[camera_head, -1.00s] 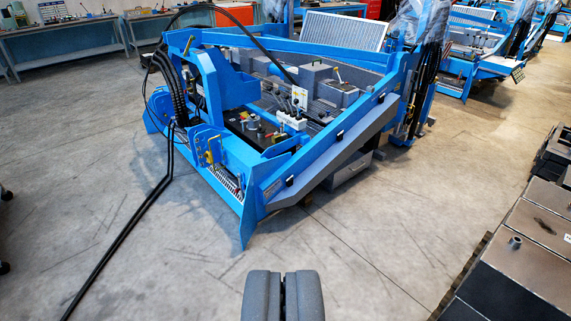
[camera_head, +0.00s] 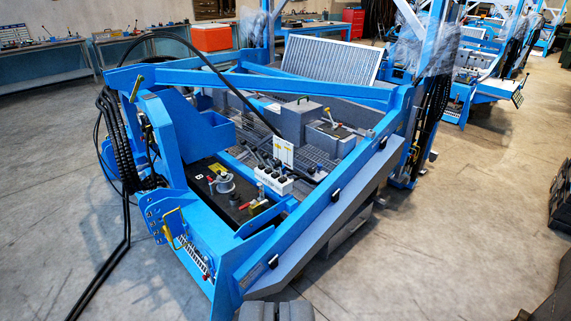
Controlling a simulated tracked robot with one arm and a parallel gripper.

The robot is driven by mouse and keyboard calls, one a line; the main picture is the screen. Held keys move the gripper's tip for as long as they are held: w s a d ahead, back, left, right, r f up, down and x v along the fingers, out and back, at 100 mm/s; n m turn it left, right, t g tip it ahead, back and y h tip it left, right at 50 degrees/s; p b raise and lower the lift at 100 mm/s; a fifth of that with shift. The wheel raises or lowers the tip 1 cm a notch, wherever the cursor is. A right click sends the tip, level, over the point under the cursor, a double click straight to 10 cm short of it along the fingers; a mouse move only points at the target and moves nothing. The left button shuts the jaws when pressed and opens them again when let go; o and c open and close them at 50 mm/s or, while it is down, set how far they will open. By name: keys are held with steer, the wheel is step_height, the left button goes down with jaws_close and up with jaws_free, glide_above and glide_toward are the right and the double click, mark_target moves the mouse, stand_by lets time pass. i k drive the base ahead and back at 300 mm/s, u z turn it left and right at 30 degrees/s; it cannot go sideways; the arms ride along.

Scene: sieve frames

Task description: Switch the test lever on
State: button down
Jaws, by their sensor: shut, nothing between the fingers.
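A blue sieve frame machine (camera_head: 335,220) stands ahead on the floor. Several levers show on it; no readable label tells which is the test lever. One lever (camera_head: 332,117) stands up from a grey box inside the frame. A white control block (camera_head: 272,180) with dark knobs is beside that panel. My gripper (camera_head: 276,309) shows at the bottom edge, shut and empty, in front of the machine and apart from the levers.
Blue side beams (camera_head: 300,222) border the frame's inside. A black hose (camera_head: 183,38) arches over it, and thick hoses run down its left side. Workbenches (camera_head: 146,55) stand at the back.

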mark_target(277, 163)
steer(key=i, duration=3)
steer(key=z, duration=0.1)
